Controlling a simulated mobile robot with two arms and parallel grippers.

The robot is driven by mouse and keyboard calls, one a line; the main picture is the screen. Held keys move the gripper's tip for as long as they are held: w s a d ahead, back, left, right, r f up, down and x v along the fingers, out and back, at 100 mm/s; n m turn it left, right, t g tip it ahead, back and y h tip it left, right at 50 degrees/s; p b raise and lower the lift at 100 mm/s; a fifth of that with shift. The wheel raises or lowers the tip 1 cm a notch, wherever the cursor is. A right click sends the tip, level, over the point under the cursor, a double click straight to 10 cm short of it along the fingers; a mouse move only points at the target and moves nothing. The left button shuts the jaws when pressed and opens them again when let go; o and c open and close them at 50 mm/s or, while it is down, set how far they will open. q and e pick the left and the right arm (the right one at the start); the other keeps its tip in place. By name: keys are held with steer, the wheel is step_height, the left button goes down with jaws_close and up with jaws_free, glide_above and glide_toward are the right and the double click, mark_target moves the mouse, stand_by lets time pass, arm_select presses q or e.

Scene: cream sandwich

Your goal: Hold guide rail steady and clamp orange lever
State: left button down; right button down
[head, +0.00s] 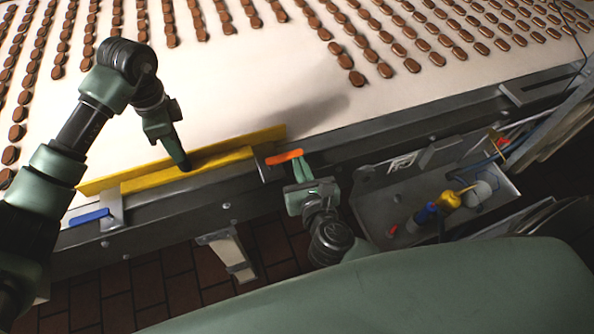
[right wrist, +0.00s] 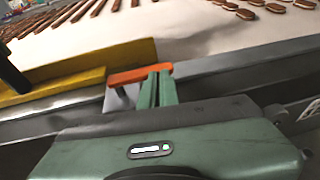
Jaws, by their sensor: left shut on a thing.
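The yellow guide rail (head: 228,158) lies along the near edge of the belt; it also shows in the right wrist view (right wrist: 60,84). My left gripper (head: 184,165) is shut on the rail near its middle, fingers pointing down. The orange lever (head: 284,156) sits on a metal clamp at the rail's right end, lying roughly along the belt edge. In the right wrist view the orange lever (right wrist: 140,75) crosses just beyond my fingertips. My right gripper (head: 303,168) is at the lever's near side, its two green fingers close together with no clear gap. Whether they touch the lever is unclear.
A blue lever (head: 90,217) sits on another clamp (head: 113,212) at the rail's left end. Rows of brown sandwich cookies (head: 400,50) lie on the pale belt (head: 260,75). A grey tool tray (head: 385,190) with coloured tools stands right of my right gripper.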

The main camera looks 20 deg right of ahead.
steer(key=shift+d, duration=0.1)
arm_select(q)
steer(key=shift+f, duration=0.1)
arm_select(e)
steer(key=d+f+v, duration=0.1)
steer(key=v, duration=1.2)
steer(key=shift+s, duration=0.6)
steer(key=shift+d, duration=0.1)
arm_select(q)
steer(key=c, duration=0.9)
jaws_free()
steer(key=shift+c, duration=0.2)
arm_select(e)
steer(key=shift+r, duration=0.1)
